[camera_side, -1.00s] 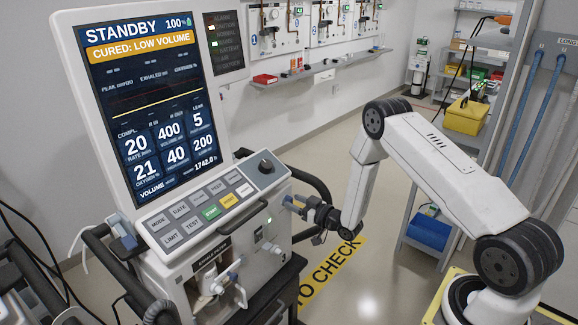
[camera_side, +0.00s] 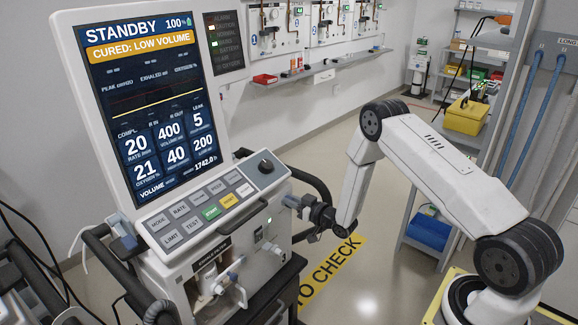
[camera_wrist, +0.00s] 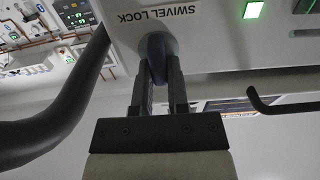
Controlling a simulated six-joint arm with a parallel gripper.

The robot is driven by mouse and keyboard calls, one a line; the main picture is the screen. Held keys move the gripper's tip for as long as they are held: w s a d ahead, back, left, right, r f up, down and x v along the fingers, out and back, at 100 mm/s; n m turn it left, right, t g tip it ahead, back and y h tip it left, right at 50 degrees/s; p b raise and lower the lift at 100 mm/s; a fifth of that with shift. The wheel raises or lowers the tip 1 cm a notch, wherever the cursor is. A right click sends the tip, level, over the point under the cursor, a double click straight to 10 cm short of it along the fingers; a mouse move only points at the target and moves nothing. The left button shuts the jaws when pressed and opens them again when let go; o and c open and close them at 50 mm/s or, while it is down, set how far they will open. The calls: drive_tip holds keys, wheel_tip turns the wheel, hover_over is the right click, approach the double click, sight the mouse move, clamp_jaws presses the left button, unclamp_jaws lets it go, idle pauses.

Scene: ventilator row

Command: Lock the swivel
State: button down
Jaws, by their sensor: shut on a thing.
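The swivel lock knob (camera_wrist: 156,46) is a dark blue grip on the ventilator's side panel, just below the "SWIVEL LOCK" label (camera_wrist: 158,14) in the wrist view. My gripper (camera_wrist: 160,72) is shut on this knob, with one finger on each side. In the side view the knob (camera_side: 291,202) sticks out from the right side of the ventilator (camera_side: 215,250), and my gripper (camera_side: 304,207) reaches it from the right. The fingers hide part of the knob. The ventilator's tilted screen (camera_side: 145,105) reads "STANDBY" and "CURED: LOW VOLUME".
A thick black rail (camera_wrist: 50,125) curves along the left of the wrist view. A black hook-shaped handle (camera_wrist: 285,105) is at the right. A shelf unit with a yellow bin (camera_side: 466,117) and a blue bin (camera_side: 429,231) stands behind my arm.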

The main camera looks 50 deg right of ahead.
drive_tip(key=shift+n, duration=0.4)
drive_tip(key=n, duration=0.4)
drive_tip(key=shift+a+f+n, duration=0.1)
drive_tip(key=shift+a+n, duration=0.1)
drive_tip(key=shift+n, duration=0.2)
drive_tip(key=n, duration=0.4)
drive_tip(key=shift+a+f+n, duration=0.1)
drive_tip(key=shift+a+n, duration=0.05)
drive_tip(key=shift+n, duration=0.25)
drive_tip(key=c, duration=0.6)
unclamp_jaws()
drive_tip(key=shift+s, duration=0.15)
drive_tip(key=shift+s+d, duration=0.15)
drive_tip(key=shift+s, duration=1.75)
drive_tip(key=shift+s+d, duration=0.1)
drive_tip(key=shift+s, duration=1.8)
